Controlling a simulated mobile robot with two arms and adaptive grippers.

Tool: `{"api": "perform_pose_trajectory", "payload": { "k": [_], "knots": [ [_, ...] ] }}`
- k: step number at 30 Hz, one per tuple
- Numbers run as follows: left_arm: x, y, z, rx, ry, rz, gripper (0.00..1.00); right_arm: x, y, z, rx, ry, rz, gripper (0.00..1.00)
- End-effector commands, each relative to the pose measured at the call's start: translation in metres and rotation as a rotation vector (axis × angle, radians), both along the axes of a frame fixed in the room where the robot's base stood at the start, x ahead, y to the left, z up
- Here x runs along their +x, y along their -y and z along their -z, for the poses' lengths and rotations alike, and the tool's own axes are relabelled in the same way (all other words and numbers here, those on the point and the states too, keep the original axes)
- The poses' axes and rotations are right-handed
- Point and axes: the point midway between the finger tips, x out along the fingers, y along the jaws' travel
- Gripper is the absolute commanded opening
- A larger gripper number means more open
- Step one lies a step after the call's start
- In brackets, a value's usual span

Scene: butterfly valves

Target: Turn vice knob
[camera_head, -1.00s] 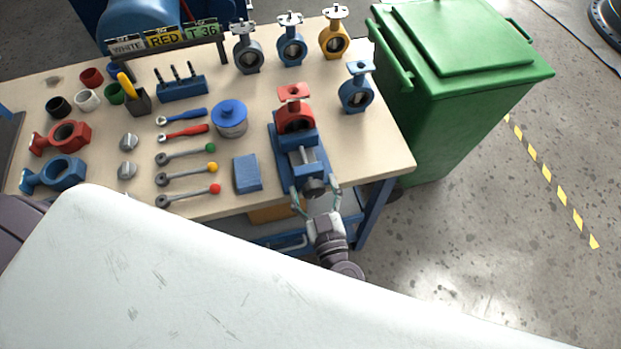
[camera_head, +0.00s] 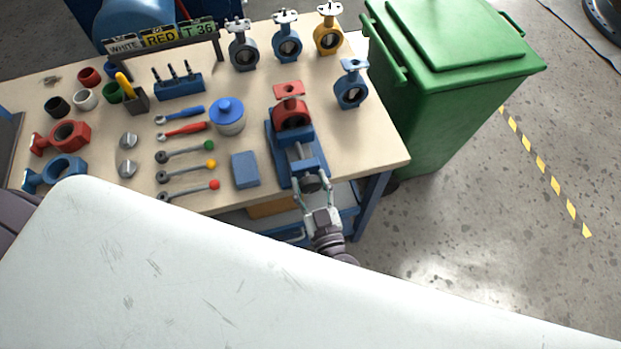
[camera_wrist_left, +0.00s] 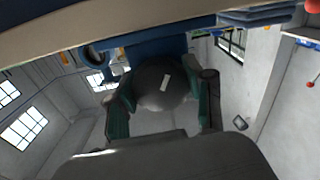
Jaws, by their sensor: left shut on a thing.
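The blue vice (camera_head: 294,150) stands at the front edge of the workbench with a red butterfly valve (camera_head: 291,112) in its jaws. Its dark round knob (camera_head: 311,184) faces the front. My left gripper (camera_head: 313,193) is at the knob, with one finger on each side of it. In the left wrist view the knob (camera_wrist_left: 162,84), with a pale mark on its face, sits between the green-padded fingers of my left gripper (camera_wrist_left: 162,100), which is shut on it. My right gripper is in neither view.
The workbench (camera_head: 365,140) carries wrenches, rods with coloured ends, a blue block (camera_head: 245,169), a blue-lidded pot (camera_head: 227,116) and several more valves. A green bin (camera_head: 450,90) stands close to its right. A large white surface (camera_head: 150,270) fills the lower foreground.

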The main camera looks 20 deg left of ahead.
Motion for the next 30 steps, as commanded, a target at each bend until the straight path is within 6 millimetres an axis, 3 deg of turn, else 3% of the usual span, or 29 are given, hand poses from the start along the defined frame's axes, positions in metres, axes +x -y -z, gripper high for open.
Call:
{"api": "perform_pose_trajectory", "payload": {
  "k": [5,6,10,30],
  "knots": [
    [0.0002,0.0002,0.0009,0.000,0.001,0.001,0.18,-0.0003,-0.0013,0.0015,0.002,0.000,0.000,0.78],
    [0.0002,0.0002,0.0009,0.000,0.001,0.001,0.56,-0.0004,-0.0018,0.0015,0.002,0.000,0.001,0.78],
    [0.0002,0.0002,0.0009,0.000,0.001,0.001,0.77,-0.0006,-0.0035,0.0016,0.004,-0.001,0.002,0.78],
    [0.0006,-0.0004,0.0028,-0.016,0.017,0.001,0.78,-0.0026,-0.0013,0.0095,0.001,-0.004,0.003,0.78]
  ]
}}
